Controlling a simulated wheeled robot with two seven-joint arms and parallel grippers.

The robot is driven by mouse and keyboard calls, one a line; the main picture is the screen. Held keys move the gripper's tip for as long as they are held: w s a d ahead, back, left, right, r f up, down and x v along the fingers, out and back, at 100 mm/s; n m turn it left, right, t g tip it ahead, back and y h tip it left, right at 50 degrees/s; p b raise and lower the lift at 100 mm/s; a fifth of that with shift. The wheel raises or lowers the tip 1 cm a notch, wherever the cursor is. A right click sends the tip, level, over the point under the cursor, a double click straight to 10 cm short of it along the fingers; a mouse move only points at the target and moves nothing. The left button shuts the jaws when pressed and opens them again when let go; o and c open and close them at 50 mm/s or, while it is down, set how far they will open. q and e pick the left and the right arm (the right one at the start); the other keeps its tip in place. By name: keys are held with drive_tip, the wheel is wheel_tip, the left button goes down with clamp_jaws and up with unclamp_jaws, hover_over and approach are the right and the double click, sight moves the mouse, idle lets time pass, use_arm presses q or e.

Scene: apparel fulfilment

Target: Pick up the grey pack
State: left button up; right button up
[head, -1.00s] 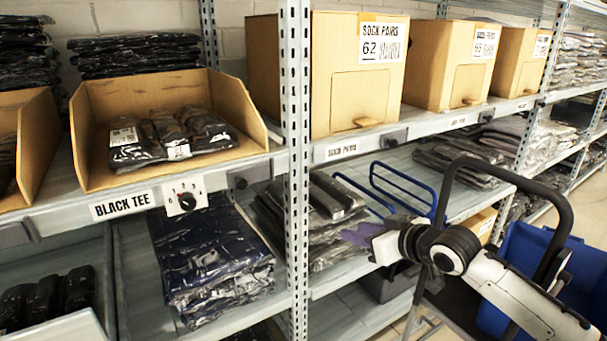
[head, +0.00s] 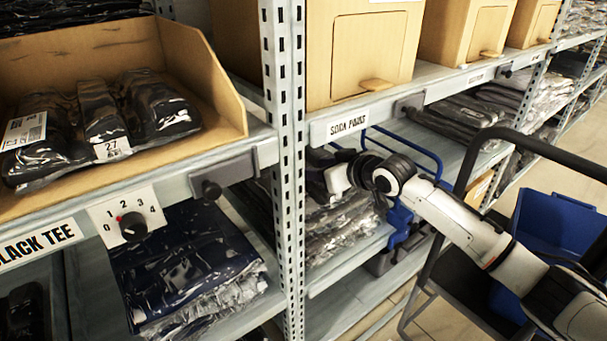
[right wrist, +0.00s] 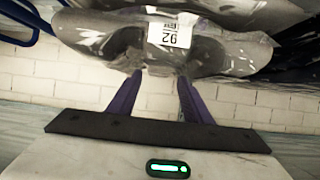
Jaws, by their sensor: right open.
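A grey pack in clear shiny wrap, with a white printed label, fills the upper middle of the right wrist view (right wrist: 215,55). In the head view, a dark grey pack (head: 316,160) shows partly on top of a stack on the middle shelf, behind the upright post and my right gripper (head: 333,182). In the right wrist view, my right gripper (right wrist: 159,78) has its two purple fingers apart, with the tips at the pack's near edge below the label. I cannot tell whether they touch it. My left gripper is not in view.
A perforated steel post (head: 284,180) stands just left of my right gripper. A shelf edge with a sock pairs label (head: 347,124) runs above it. More wrapped packs (head: 340,232) lie below. A blue bin (head: 560,235) on a dark cart stands at the right.

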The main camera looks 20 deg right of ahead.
sight(308, 166)
drive_tip(key=b+x, duration=0.1)
drive_tip(key=x, duration=0.3)
drive_tip(key=shift+w+d, duration=0.1)
drive_tip(key=shift+c, duration=0.2)
drive_tip(key=c, duration=0.7)
drive_tip(key=shift+c, duration=0.9)
drive_tip(key=shift+r, duration=0.1)
